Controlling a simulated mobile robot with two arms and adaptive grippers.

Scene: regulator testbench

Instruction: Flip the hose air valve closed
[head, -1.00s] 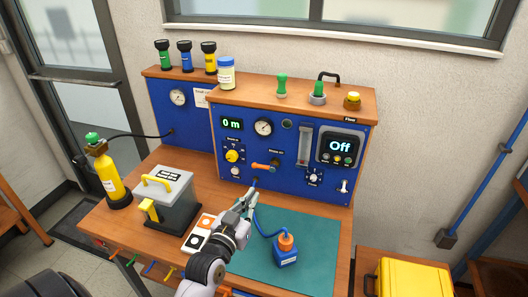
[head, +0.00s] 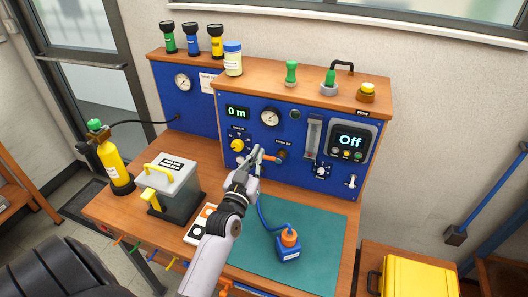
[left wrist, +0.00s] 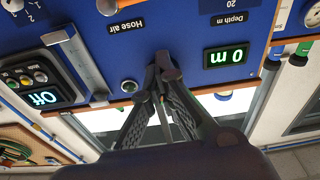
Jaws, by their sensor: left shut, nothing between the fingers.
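The hose air valve shows in the head view as an orange lever (head: 271,159) pointing left from a dark hub on the blue panel, roughly level. My left gripper (head: 258,154) is shut and empty, with its tips at the lever's left end; I cannot tell whether they touch. In the left wrist view, which is upside down, the shut fingertips (left wrist: 166,68) are in front of the panel, between the "Hose air" label (left wrist: 125,27) and the depth display (left wrist: 231,55). The valve's hub (left wrist: 107,6) is cut by the top edge there. My right gripper is not in view.
A yellow knob (head: 237,145) sits left of the lever, and a flow tube (head: 312,137) stands to its right. A grey box (head: 180,190) stands left.

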